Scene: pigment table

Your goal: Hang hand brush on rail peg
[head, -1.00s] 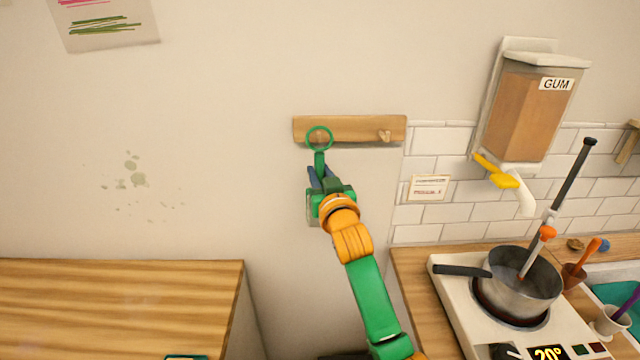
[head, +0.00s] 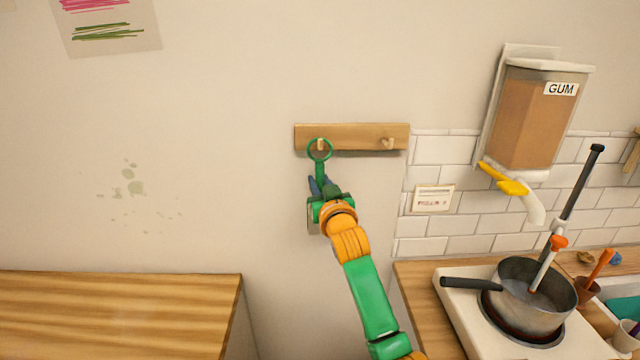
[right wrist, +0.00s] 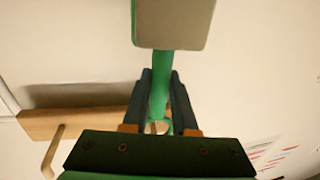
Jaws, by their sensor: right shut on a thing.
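The hand brush has a green ring (head: 319,150) at the end of a green handle (right wrist: 160,92). Its grey-beige brush head (right wrist: 174,22) shows large in the right wrist view. My right gripper (head: 320,186) is shut on the handle, with the ring pointing up. The wooden rail (head: 352,137) is fixed to the wall and has two pegs. The left peg (head: 321,144) shows within the ring's outline; I cannot tell whether it passes through the ring. The right peg (head: 388,143) is bare. My left gripper is out of view.
A wooden counter (head: 120,310) stands at the lower left. At right, a hot plate (head: 460,318) carries a pot (head: 530,305) with a stirrer, below a gum dispenser (head: 540,120).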

